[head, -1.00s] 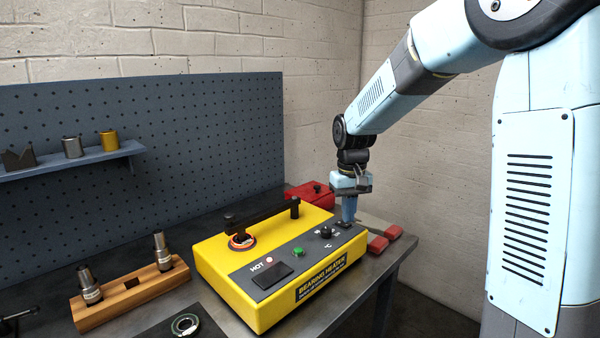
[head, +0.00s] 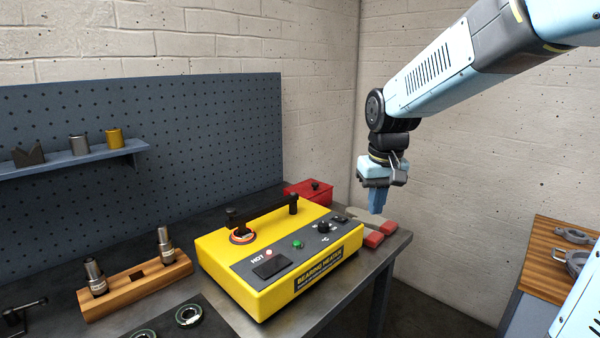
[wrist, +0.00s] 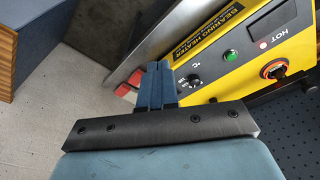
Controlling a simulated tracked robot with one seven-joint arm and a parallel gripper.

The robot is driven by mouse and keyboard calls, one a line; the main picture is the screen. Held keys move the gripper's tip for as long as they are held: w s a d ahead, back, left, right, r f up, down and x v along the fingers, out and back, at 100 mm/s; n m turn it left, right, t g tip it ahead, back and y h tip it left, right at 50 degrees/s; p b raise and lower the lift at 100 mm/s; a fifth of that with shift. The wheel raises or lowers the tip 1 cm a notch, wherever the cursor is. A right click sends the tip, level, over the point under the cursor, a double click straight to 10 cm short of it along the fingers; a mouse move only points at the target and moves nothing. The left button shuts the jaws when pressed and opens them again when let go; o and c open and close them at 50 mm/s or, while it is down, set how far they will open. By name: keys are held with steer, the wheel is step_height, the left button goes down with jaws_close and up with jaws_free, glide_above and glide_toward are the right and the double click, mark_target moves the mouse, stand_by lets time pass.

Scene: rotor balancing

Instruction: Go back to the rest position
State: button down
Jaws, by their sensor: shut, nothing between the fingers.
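My gripper (head: 376,203) hangs in the air above the right end of the bench, to the right of the yellow bearing heater (head: 232,288), and touches nothing. Its blue fingers are together and empty, as the wrist view (wrist: 156,68) also shows. The heater has a lit HOT lamp, a green button and a black knob. A dark bar lies across its top, with an orange-rimmed ring around the left post. The heater also shows at the upper right of the wrist view (wrist: 208,50).
Red-ended pads (head: 374,239) and a red box (head: 308,191) lie near the heater. A wooden block (head: 140,288) holds metal tools. Rings (head: 189,315) lie on a dark mat. A wooden-topped table (head: 545,262) with metal parts stands at right, with open floor between.

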steer(key=s+d+r+m+t, duration=0.1)
steer(key=s+d+t, duration=0.1)
steer(key=s, duration=0.7)
steer(key=s+d+r+m+t, duration=0.1)
steer(key=s+d, duration=0.3)
steer(key=s, duration=0.4)
steer(key=shift+s+d+r+t, duration=0.35)
steer(key=shift+s+r+t, duration=0.05)
steer(key=shift+r, duration=0.35)
